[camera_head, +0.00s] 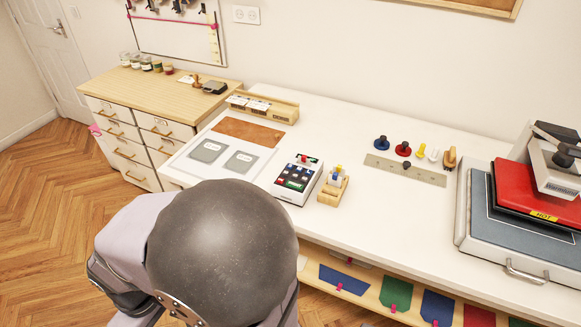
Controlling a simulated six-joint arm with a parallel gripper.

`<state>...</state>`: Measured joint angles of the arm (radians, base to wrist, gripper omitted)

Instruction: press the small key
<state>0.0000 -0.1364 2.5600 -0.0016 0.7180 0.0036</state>
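A white box-shaped device with a dark key panel (297,180) stands on the white table, near its front edge. Its top carries several small keys in red, white, green and dark colours. They are too small in this view to tell which one is the small key. My arm fills the lower left foreground, with a large grey rounded joint in front of the table. My gripper does not show, so its state and distance from the device cannot be seen.
A wooden stand with blue and yellow pieces (334,187) sits just right of the device. Grey pads (208,151) and a brown mat (248,132) lie left. A metal ruler (404,169) lies right, before several coloured knobs. A red-topped heat press (530,195) stands far right.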

